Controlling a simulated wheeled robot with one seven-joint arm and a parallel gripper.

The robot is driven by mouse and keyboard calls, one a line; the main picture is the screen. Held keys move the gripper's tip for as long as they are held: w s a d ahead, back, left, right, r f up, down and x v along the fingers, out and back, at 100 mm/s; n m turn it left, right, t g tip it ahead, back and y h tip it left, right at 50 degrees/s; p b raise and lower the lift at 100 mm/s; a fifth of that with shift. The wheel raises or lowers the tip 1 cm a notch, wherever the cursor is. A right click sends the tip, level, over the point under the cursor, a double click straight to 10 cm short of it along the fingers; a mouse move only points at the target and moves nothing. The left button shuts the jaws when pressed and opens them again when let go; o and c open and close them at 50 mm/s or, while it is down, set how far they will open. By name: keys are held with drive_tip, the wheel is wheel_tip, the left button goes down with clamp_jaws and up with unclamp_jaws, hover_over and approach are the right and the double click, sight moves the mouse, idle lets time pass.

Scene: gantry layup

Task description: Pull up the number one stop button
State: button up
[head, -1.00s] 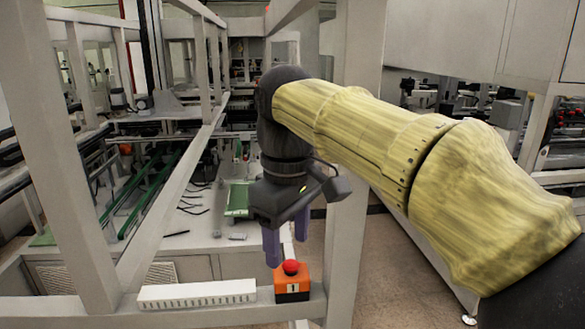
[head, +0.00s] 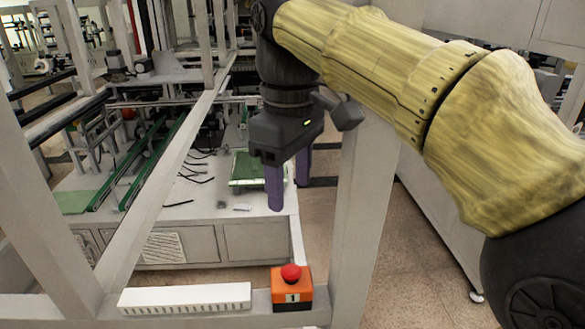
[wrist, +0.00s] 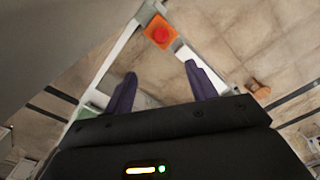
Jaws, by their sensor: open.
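The number one stop button (head: 291,273) is a red mushroom head on an orange box (head: 278,281) with a white label marked 1. The box sits on the grey frame rail at the bottom of the head view. In the wrist view the red button (wrist: 160,34) shows beyond the fingertips, near the top. My gripper (head: 288,186) has purple fingers, open and empty, pointing down. In the head view it appears above the button, clear of it. The wrist view shows both fingers (wrist: 160,72) spread apart with nothing between them.
A white slotted strip (head: 186,298) lies on the rail left of the box. A thick grey post (head: 352,215) stands just right of the box. A slanted grey beam (head: 165,185) runs on the left. Behind are a white machine bed and green rails (head: 150,160).

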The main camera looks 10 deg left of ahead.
sight(291, 270)
drive_tip(key=shift+s+d, duration=0.1)
drive_tip(key=shift+s, duration=0.15)
wheel_tip(291, 270, down, 17)
drive_tip(key=shift+f+p, duration=0.15)
drive_tip(key=shift+p, duration=0.35)
idle(0.4)
drive_tip(key=c, duration=1)
drive_tip(key=shift+r, duration=0.25)
drive_tip(key=o, duration=1)
drive_tip(key=shift+f, duration=0.1)
drive_tip(key=shift+o, duration=0.2)
